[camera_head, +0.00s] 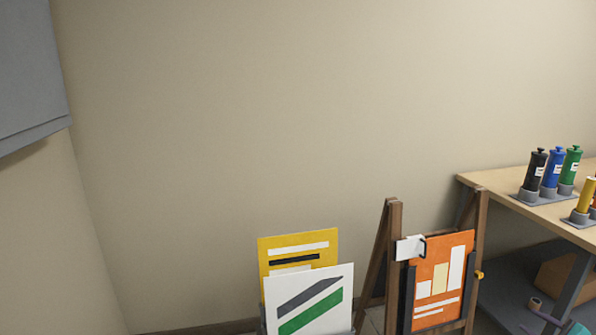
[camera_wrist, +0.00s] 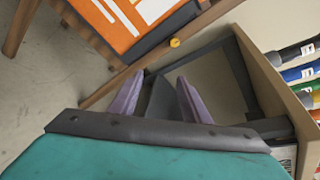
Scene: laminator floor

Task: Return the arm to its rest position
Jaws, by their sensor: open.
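My gripper (camera_wrist: 160,77) is open in the wrist view, with its two purple fingers apart and nothing between them. Its teal body fills the bottom of that view. The fingers point towards the dark frame under the wooden bench, beside the easel. In the head view, a small teal and purple part of my gripper (camera_head: 577,328) shows at the bottom right edge, in front of the bench's lower shelf. Most of my arm is out of that view.
A wooden easel (camera_head: 391,250) holds an orange poster (camera_head: 440,275). Yellow (camera_head: 297,245) and white (camera_head: 312,300) boards stand left of it. A workbench (camera_head: 480,183) at right carries several coloured bottles (camera_head: 553,170). A grey cabinet (camera_head: 28,75) hangs upper left. The wall between is bare.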

